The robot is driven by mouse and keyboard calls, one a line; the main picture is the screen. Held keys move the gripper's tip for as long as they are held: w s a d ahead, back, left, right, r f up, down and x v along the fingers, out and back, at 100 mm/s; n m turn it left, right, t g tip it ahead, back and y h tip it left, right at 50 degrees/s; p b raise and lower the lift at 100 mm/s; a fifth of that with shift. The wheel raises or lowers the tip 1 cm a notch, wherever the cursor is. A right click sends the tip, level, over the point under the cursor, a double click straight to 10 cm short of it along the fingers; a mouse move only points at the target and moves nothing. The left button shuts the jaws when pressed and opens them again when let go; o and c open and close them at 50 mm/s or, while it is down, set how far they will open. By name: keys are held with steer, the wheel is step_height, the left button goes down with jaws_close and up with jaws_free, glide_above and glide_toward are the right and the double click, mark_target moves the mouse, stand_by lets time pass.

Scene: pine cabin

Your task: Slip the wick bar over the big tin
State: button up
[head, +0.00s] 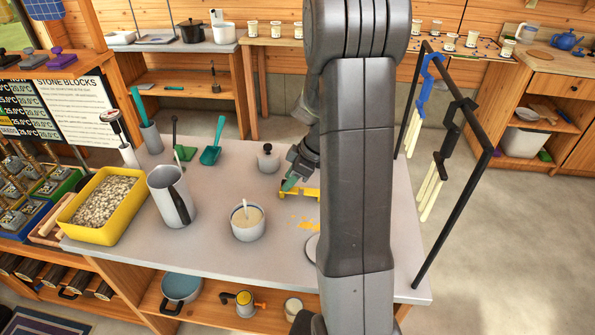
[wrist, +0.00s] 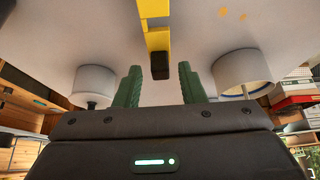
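The wick bar appears to be the yellow bar (head: 307,193) with raised ends lying on the grey worktop. In the wrist view the yellow bar (wrist: 154,22) ends in a black tab (wrist: 160,66). My gripper (head: 290,184) is low at the bar's left end. Its green fingers (wrist: 159,68) stand apart on either side of the tab, with a gap on both sides. The big tin seems to be the white tin (head: 248,228) of pale wax with a wick standing in it, front left of the bar. It also shows in the wrist view (wrist: 240,68).
A grey knobbed weight (head: 268,160) stands behind the bar. A metal jug (head: 170,200) and yellow pebble tray (head: 66,218) stand left. Yellow spots (head: 304,224) mark the worktop. A black rack (head: 453,220) with hanging candles is right. My arm hides part of the worktop.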

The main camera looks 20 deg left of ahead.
steer(key=shift+s+a+f, duration=0.1)
steer(key=shift+a+f, duration=0.2)
steer(key=shift+f, duration=0.35)
steer(key=shift+c, duration=0.3)
steer(key=shift+r, duration=0.15)
steer(key=c, duration=0.7)
steer(key=shift+r+p, duration=0.9)
steer(key=shift+r, duration=2.15)
steer(key=shift+d, duration=0.1)
